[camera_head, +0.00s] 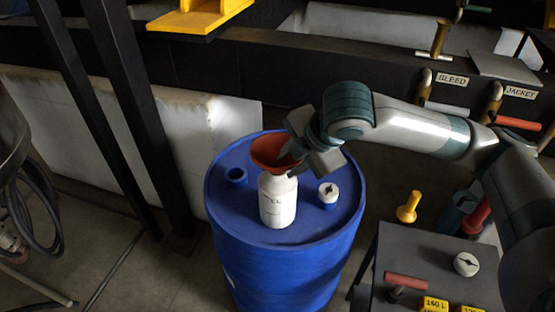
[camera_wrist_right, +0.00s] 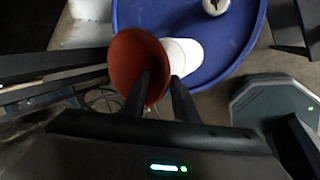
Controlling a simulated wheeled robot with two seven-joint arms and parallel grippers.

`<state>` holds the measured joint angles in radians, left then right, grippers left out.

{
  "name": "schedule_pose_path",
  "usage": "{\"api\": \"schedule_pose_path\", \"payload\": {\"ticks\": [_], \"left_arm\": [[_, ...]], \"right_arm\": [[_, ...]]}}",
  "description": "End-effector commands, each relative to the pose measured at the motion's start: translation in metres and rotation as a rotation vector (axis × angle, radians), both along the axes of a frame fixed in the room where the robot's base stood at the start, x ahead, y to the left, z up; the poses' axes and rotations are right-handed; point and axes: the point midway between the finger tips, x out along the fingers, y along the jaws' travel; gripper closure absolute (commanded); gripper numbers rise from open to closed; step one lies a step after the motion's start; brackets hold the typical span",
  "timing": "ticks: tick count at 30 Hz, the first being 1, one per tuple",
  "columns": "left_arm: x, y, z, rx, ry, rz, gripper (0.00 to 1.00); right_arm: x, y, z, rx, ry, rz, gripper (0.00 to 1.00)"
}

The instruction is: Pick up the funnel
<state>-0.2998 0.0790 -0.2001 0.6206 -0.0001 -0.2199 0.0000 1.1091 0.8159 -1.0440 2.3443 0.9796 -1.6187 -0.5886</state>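The red-orange funnel (camera_head: 268,152) is at the mouth of a white bottle (camera_head: 278,203), which stands upright on a blue drum (camera_head: 290,247). My right gripper (camera_head: 289,162) is at the funnel's right side. In the right wrist view, the fingers (camera_wrist_right: 161,77) straddle the funnel's wall (camera_wrist_right: 127,62). One finger reaches into the cone and the other is outside it, with a gap between them. The white bottle (camera_wrist_right: 186,54) shows behind. The funnel's spout is hidden. My left gripper is not in view.
A blue cap (camera_head: 237,177) and a white-and-blue fitting (camera_head: 328,192) also sit on the drum lid. A dark side table (camera_head: 430,262) at right holds yellow blocks and a red-handled tool. Black posts stand left of the drum.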

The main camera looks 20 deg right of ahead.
Motion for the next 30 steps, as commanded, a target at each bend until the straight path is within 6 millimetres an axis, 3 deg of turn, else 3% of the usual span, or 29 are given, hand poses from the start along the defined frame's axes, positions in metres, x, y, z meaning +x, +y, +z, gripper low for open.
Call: {"api": "schedule_pose_path", "payload": {"ticks": [8, 22, 25, 30], "left_arm": [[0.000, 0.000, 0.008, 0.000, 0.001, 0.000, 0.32], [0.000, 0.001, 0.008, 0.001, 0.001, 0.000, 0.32], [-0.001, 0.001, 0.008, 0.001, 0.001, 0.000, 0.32], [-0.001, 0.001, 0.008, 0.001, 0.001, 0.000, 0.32]], "right_arm": [[0.013, 0.004, -0.022, -0.001, 0.000, -0.001, 0.73], [0.013, 0.004, -0.022, 0.000, -0.001, -0.001, 0.73], [0.013, 0.004, -0.022, -0.001, 0.000, -0.001, 0.97], [0.013, 0.004, -0.022, -0.001, 0.000, -0.001, 1.00]]}}
